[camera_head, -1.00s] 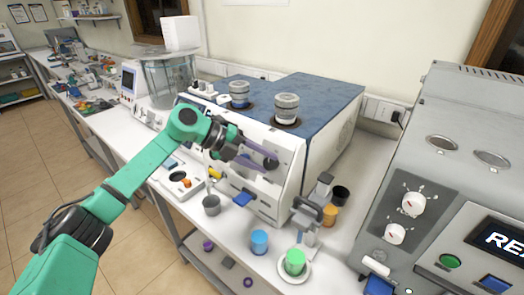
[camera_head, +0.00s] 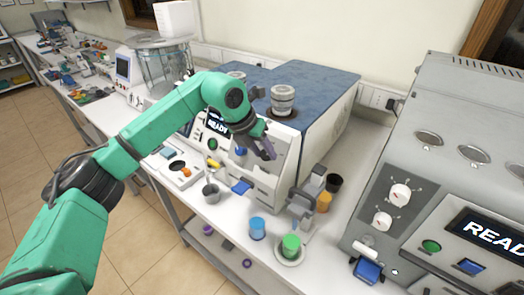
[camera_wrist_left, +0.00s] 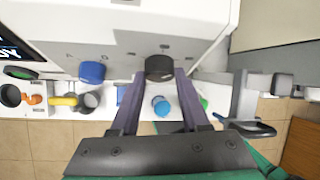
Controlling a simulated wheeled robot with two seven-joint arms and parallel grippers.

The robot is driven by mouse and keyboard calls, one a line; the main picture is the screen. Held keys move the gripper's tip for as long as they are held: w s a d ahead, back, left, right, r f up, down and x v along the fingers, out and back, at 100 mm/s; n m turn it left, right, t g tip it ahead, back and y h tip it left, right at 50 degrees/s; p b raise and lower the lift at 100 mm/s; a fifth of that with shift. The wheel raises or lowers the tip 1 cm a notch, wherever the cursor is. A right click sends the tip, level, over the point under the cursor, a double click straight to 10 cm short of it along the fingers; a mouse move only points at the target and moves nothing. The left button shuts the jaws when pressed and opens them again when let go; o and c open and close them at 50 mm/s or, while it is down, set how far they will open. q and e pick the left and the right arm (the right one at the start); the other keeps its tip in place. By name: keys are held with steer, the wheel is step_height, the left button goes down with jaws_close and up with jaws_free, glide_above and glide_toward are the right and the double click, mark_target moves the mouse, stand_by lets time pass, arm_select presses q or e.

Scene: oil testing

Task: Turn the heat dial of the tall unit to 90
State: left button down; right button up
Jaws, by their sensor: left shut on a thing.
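My left gripper (camera_head: 264,150) is at the front panel of the white unit with a blue top (camera_head: 310,85). In the left wrist view its two dark fingers are shut on a black round dial (camera_wrist_left: 159,68) on that panel, one finger on each side. Small marks surround the dial, but I cannot read them or the dial's setting. In the head view the gripper hides the dial. My right gripper is not in view.
A grey machine (camera_head: 465,135) with two white dials stands at the right. Before the white unit are a blue cup (camera_head: 257,229), a green cup (camera_head: 291,245), a metal cup (camera_head: 211,193) and a grey stand (camera_head: 304,203). The floor at the front is clear.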

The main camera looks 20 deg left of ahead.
arm_select(q)
steer(key=shift+d+f+m+t+y+b, duration=0.15)
steer(key=shift+m+t+y+b, duration=0.25)
steer(key=shift+m+y+b, duration=0.4)
steer(key=shift+s+d+m+t+y+b, duration=0.15)
steer(key=shift+m+t+y+b, duration=0.25)
steer(key=shift+m+y+b, duration=0.5)
steer(key=shift+c, duration=2)
jaws_free()
steer(key=shift+r, duration=0.2)
